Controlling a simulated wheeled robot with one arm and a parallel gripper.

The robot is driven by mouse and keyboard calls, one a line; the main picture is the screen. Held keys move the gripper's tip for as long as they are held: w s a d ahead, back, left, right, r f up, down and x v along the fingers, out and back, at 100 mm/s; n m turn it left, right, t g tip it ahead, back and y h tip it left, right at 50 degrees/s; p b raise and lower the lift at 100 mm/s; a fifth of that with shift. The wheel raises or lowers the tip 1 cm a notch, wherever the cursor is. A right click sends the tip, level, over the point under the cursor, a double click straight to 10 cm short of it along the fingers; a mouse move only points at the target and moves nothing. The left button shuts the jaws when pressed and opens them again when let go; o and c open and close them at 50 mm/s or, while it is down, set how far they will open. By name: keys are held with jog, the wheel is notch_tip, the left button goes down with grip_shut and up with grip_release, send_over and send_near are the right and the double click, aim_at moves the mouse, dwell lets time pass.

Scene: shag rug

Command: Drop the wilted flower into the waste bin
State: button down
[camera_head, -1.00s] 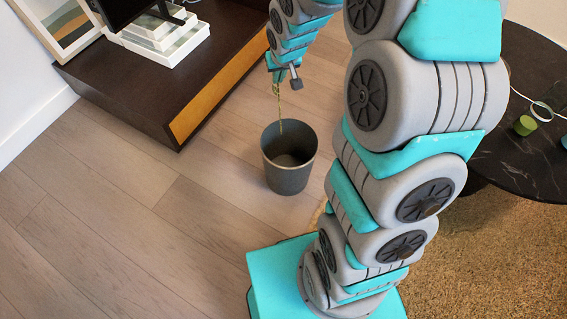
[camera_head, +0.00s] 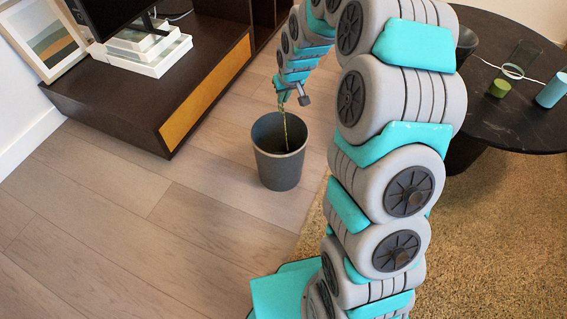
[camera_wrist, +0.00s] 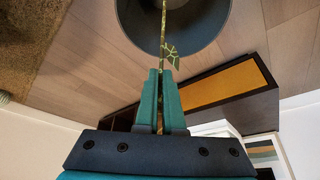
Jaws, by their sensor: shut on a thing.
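My gripper (camera_head: 292,97) is shut on the thin green stem of the wilted flower (camera_head: 285,125), which hangs down from it. In the head view the stem's lower part reaches into the mouth of the dark grey waste bin (camera_head: 278,170), which stands upright on the floor. The wrist view shows the stem (camera_wrist: 164,40) between the fingers (camera_wrist: 160,95), with a small leaf, and the bin (camera_wrist: 205,45) beyond it. The flower's head cannot be made out in either view.
A dark low cabinet (camera_head: 120,110) with an orange front panel stands left of the bin. A round dark table (camera_head: 500,60) with cups stands at the right. A brown shag rug (camera_head: 490,230) lies at the lower right. Wood floor around the bin is clear.

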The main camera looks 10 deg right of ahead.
jog(key=shift+s+f, duration=0.15)
jog(key=shift+f, duration=0.3)
jog(key=shift+d+f+b, duration=0.15)
jog(key=shift+f+b, duration=0.4)
jog(key=shift+f, duration=2.05)
jog(key=c, duration=1)
grip_release()
jog(key=shift+o, duration=0.2)
jog(key=shift+r, duration=0.15)
jog(key=v, duration=0.7)
jog(key=shift+r, duration=0.35)
